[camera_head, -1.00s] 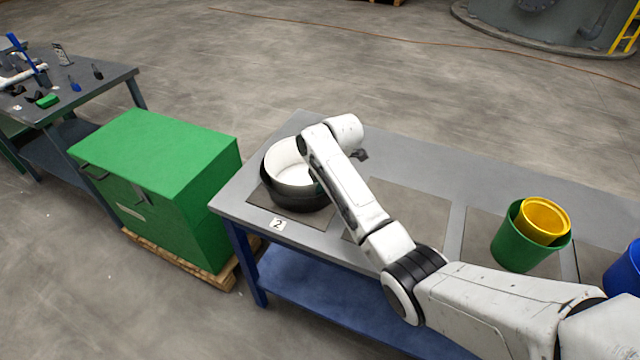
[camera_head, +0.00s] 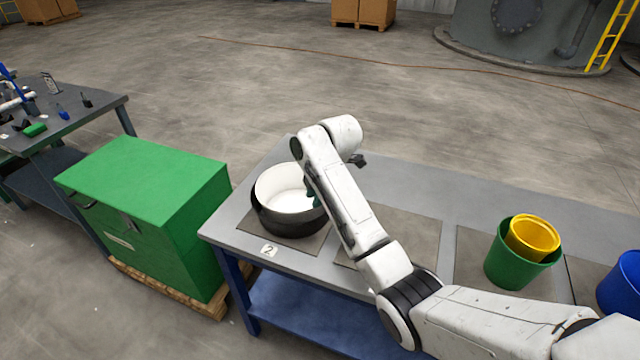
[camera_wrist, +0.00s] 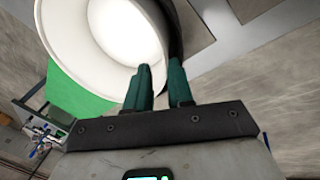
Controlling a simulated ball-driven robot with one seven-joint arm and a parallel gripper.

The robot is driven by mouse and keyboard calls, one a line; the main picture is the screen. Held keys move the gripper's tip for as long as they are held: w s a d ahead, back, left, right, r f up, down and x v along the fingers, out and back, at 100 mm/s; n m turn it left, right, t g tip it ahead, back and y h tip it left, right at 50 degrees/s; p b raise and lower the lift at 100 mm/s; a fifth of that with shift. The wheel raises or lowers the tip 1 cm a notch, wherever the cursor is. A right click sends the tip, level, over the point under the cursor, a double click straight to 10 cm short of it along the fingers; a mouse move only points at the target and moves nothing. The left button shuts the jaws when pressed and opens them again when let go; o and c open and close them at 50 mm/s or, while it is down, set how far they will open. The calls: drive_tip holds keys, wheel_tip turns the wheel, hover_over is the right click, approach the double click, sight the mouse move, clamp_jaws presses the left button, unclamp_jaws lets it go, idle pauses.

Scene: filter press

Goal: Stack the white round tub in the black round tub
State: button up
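The white round tub (camera_head: 284,192) sits inside the black round tub (camera_head: 290,226) on the table. Its white rim shows just above the black rim. My gripper (camera_head: 313,191) is at the right side of the tubs, partly hidden by my arm. In the wrist view, the two green fingers of my gripper (camera_wrist: 161,78) stand slightly apart at the rim of the white tub (camera_wrist: 75,45). One finger overlaps the white inside and the other overlaps the dark outer side (camera_wrist: 174,38). I cannot tell whether they press on the wall.
A green tub (camera_head: 508,268) with a yellow tub (camera_head: 534,236) in it stands to the right on the table (camera_head: 425,180). A blue tub (camera_head: 622,283) is at the right edge. A green box (camera_head: 145,180) stands left of the table. The mat between the tubs is clear.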

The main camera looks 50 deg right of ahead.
drive_tip(key=v, duration=0.6)
drive_tip(key=s+a+f+m+g, duration=0.1)
drive_tip(key=s+a+f+m, duration=0.7)
drive_tip(key=s+a+f, duration=0.6)
drive_tip(key=s+a+f+m, duration=0.1)
drive_tip(key=s+a+m, duration=0.1)
drive_tip(key=s, duration=0.7)
drive_tip(key=s+a+f+m+g, duration=0.1)
drive_tip(key=s+a+m, duration=0.1)
drive_tip(key=s+m, duration=0.3)
drive_tip(key=s, duration=0.4)
drive_tip(key=shift+f+m, duration=0.3)
drive_tip(key=shift+f, duration=0.05)
drive_tip(key=shift+a, duration=0.1)
